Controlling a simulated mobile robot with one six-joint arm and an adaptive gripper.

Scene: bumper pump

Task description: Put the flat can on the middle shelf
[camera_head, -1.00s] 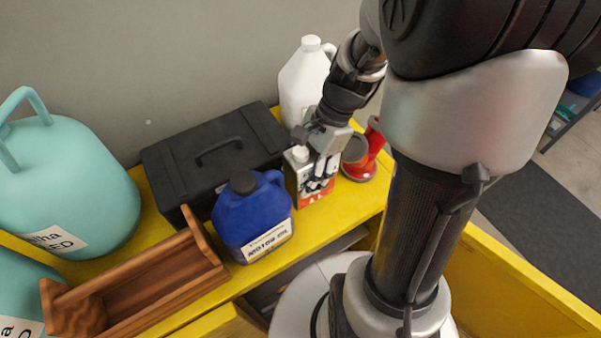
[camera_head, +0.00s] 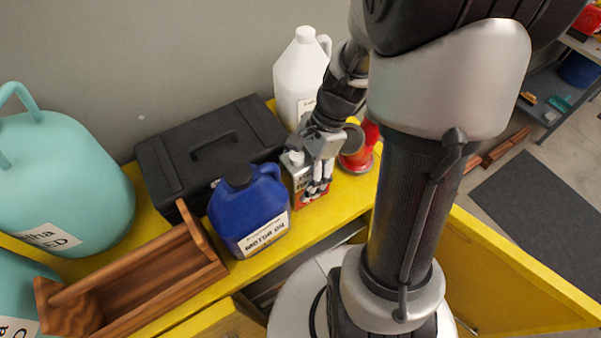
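The flat can (camera_head: 299,172), a small upright rectangular can with a pale cap and a red lower part, stands on the yellow surface right of the blue motor oil jug. My gripper (camera_head: 318,190) points down at the can's right front side, its fingers overlapping the can in this view. I cannot tell whether the fingers touch or clamp it. A grey shelf unit (camera_head: 548,112) is partly in view at the far upper right, with items on it. Its full set of levels is not visible.
The blue motor oil jug (camera_head: 248,212) stands close left of the can, and a white jug (camera_head: 299,75) behind it. A red object (camera_head: 359,158) is close right. A black toolbox (camera_head: 205,150) and wooden tray (camera_head: 150,272) are left. Open floor (camera_head: 500,175) lies right.

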